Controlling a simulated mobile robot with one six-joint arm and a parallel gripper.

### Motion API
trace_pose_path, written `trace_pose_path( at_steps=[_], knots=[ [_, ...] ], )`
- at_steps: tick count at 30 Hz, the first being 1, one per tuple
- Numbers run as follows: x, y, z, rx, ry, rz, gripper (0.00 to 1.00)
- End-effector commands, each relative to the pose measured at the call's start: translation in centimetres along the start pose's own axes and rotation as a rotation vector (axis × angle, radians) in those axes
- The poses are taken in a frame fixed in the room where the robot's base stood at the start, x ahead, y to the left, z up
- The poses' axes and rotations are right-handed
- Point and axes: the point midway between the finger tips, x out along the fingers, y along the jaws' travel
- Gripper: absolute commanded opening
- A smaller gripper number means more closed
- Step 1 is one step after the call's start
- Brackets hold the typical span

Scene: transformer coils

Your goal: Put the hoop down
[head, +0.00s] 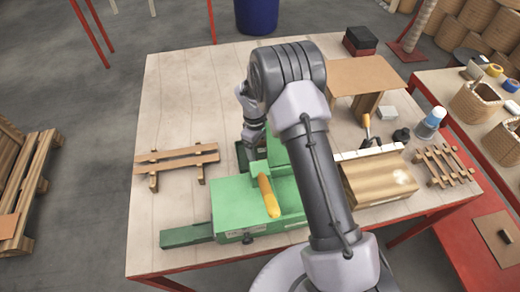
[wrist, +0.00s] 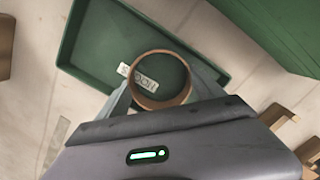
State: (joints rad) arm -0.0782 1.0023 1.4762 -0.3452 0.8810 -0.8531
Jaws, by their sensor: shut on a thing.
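The hoop, a brown ring (wrist: 152,101), is held between the two fingers of my gripper (wrist: 162,88) in the wrist view. My gripper is shut on it. Below it in the wrist view is a green tray (wrist: 88,62) with a raised rim. A white label (wrist: 145,83) reading "HOOPS" lies on its floor, partly behind the ring. The ring appears over the tray's inside; I cannot tell how high, or whether it touches. In the head view the dark green tray (head: 241,157) shows only in part behind my wrist, and the hoop is hidden.
A green machine (head: 232,202) with a yellow handle (head: 267,194) stands close in front of the tray. A wooden rack (head: 176,160) is to the left. A wooden block (head: 378,180) and a brown stand (head: 362,75) are to the right. The table's back left is clear.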

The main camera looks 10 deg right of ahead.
Motion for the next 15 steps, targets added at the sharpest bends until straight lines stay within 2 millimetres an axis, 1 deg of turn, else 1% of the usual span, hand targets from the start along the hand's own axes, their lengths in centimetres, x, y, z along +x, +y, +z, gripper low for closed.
trace_pose_path(
  at_steps=[3,4,6,7,15],
  knots=[
    [0.4,-0.01,-0.03,0.0,0.0,0.0,0.39],
    [0.35,-0.01,-0.03,0.0,0.0,0.0,0.81],
    [0.29,-0.01,-0.03,0.0,0.0,0.0,0.95],
    [0.29,-0.01,-0.03,0.0,0.0,0.0,0.99],
    [0.23,-0.01,-0.02,0.0,0.0,0.0,0.99]
  ],
)
